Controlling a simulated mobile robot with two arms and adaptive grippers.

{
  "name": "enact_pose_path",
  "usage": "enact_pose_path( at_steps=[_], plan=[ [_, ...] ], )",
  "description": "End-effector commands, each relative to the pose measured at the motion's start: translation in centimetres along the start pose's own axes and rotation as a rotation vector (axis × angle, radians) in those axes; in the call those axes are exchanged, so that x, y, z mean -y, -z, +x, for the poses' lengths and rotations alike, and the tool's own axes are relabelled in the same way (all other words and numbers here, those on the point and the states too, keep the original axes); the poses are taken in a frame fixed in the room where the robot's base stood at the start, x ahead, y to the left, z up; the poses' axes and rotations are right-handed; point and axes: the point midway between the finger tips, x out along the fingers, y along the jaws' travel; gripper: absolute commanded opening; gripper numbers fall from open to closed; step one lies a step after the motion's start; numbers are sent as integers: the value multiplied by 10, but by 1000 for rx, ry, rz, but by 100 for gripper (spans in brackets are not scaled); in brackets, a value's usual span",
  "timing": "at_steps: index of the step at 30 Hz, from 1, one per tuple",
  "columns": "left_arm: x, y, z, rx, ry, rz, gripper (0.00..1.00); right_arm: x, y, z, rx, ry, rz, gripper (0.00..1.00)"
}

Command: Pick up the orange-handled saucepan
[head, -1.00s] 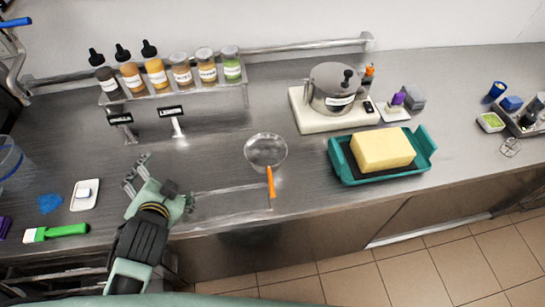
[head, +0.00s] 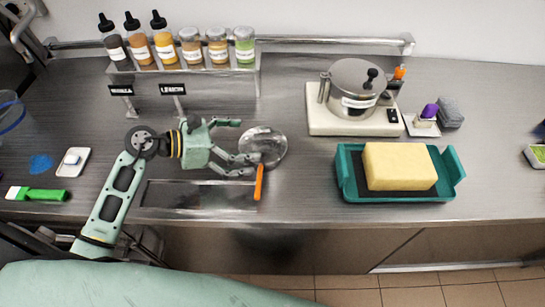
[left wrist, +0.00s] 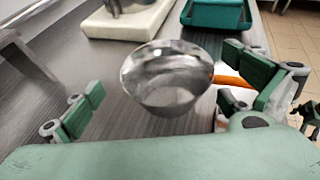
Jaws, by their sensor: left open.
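The saucepan (head: 266,139) is a small shiny metal pan on the steel counter, with an orange handle (head: 259,183) pointing toward the front edge. My left gripper (head: 247,146) is open at the pan's left side, its lower fingers overlapping the pan's near-left rim in the head view. In the left wrist view the pan (left wrist: 168,80) lies ahead between the spread fingers. The orange handle (left wrist: 230,81) runs behind the right-hand finger, which partly hides it. I cannot tell whether any finger touches the pan. My right gripper is not in view.
A teal tray (head: 348,188) with a yellow block (head: 400,166) stands to the right. A lidded pot (head: 357,88) on a pale base is behind it. A rack of bottles (head: 190,50) stands at the back left. A sunken rectangle (head: 195,195) lies near the front edge.

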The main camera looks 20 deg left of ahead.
Motion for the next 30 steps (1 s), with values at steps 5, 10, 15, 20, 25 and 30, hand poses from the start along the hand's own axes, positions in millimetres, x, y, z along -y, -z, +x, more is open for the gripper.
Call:
enact_pose_path(
  at_steps=[5,10,15,20,25,30],
  plan=[
    [1,12,10,-26,13,16,100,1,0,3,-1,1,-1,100],
    [2,9,28,-25,13,15,100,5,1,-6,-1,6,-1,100],
    [5,3,50,-22,14,11,100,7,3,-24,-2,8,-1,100],
    [5,6,72,-23,12,12,100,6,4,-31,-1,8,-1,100],
    [5,8,80,-26,12,15,100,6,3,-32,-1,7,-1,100],
    [5,9,80,-26,12,16,99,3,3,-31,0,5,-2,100]
  ],
)
